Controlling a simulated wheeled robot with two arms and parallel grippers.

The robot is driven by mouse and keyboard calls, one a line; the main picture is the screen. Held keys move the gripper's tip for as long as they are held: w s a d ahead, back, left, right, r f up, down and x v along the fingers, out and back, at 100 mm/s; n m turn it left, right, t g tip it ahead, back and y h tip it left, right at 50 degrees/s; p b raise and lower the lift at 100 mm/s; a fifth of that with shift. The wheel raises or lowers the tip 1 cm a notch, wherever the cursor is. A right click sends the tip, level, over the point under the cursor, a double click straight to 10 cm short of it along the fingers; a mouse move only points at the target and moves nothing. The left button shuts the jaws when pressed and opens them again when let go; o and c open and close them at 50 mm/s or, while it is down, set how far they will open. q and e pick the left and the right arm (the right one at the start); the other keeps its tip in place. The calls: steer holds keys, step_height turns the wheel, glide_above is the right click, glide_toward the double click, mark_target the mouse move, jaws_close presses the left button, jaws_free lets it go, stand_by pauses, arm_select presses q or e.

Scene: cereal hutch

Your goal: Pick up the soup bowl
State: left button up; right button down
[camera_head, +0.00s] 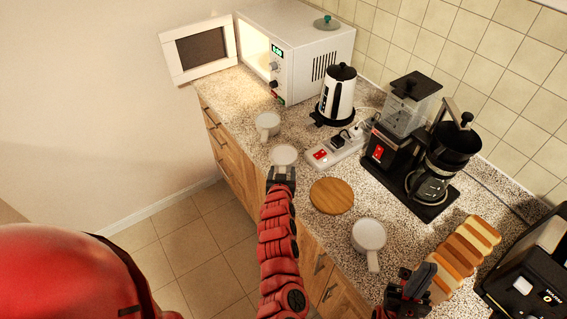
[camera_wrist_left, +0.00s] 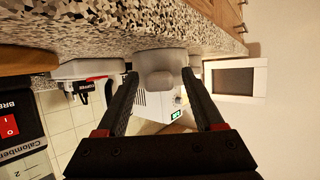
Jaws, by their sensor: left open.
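A white soup bowl (camera_head: 284,154) with a stubby handle stands near the counter's front edge. My left gripper (camera_head: 281,175) is open just in front of it, on its handle side. In the left wrist view, which is upside down, the bowl (camera_wrist_left: 160,57) shows ahead, with its handle between the two spread fingertips of the left gripper (camera_wrist_left: 159,75). I cannot tell whether they touch it. Two similar white bowls stand nearby, one farther back (camera_head: 268,121) and one nearer me at right (camera_head: 369,234). My right gripper (camera_head: 407,287) is beside the sliced bread; its jaw opening is unclear.
A round wooden board (camera_head: 331,196) lies right of the bowl. A red-switched power strip (camera_head: 335,150), kettle (camera_head: 338,94) and coffee maker (camera_head: 425,160) stand behind. The microwave (camera_head: 295,50) has its door open. Sliced bread (camera_head: 465,255) and a toaster (camera_head: 530,275) are at right.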

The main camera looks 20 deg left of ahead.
arm_select(q)
steer(key=shift+s+r, duration=0.1)
steer(key=shift+r, duration=0.05)
steer(key=shift+c, duration=0.9)
jaws_close()
